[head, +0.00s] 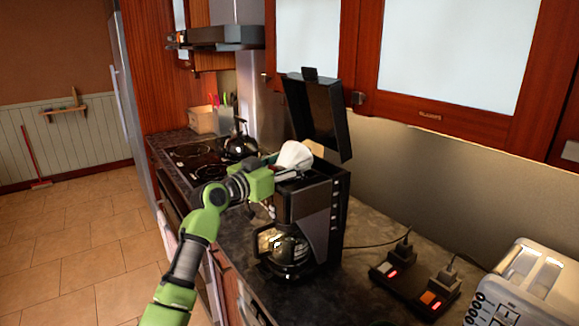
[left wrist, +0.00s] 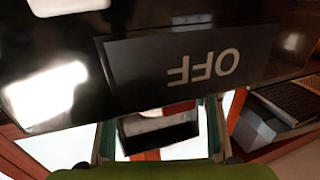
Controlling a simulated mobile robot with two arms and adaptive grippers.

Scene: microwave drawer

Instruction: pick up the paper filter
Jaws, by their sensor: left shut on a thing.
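The white paper filter (head: 296,155) is at the open top of the black coffee maker (head: 318,205), beside its raised lid (head: 320,115). My left gripper (head: 281,168) reaches in from the left over the coffee maker's top and is shut on the filter; its fingertips are partly hidden there. In the left wrist view the fingers (left wrist: 160,135) show at the bottom, and a dark panel marked OFF (left wrist: 200,68) fills the upper part. I cannot clearly make out the filter there. My right gripper is not in view.
A glass carafe (head: 288,250) sits in the coffee maker's lower part. A kettle (head: 239,143) is on the stove behind. Cabinets (head: 450,60) hang above the counter (head: 358,255).

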